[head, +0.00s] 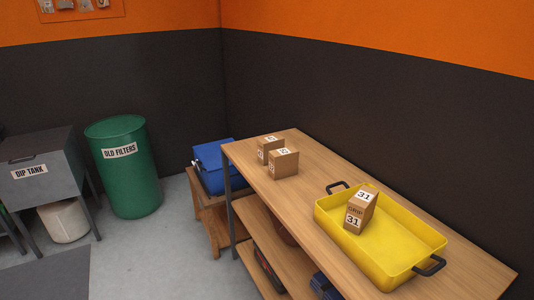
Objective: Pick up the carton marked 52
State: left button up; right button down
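Two small brown cartons stand close together near the far end of the wooden bench: a rear one (268,150) and a front one (285,166). Both bear white labels whose numbers are too small to read, so I cannot tell which, if either, is marked 52. A third carton (356,211), plainly marked 31 on its top and side, sits tilted in the yellow tray. Neither of my grippers is in view.
The yellow tray (332,222) with black handles takes up the bench's near part; the bench top (300,192) is bare between tray and cartons. A blue box (212,160) sits on a low wooden stand left of it. A green barrel (122,180) and the dip tank (45,182) stand farther left.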

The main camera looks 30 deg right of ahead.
aim_at(283, 162)
jog(key=i, duration=2.35)
jog(key=i+j+z, duration=0.1)
jog(key=i+z, duration=0.15)
jog(key=i, duration=0.25)
jog(key=i+j+z, duration=0.15)
jog(key=i+z, duration=0.15)
jog(key=i, duration=0.25)
jog(key=i+j+z, duration=0.25)
jog(key=i, duration=0.2)
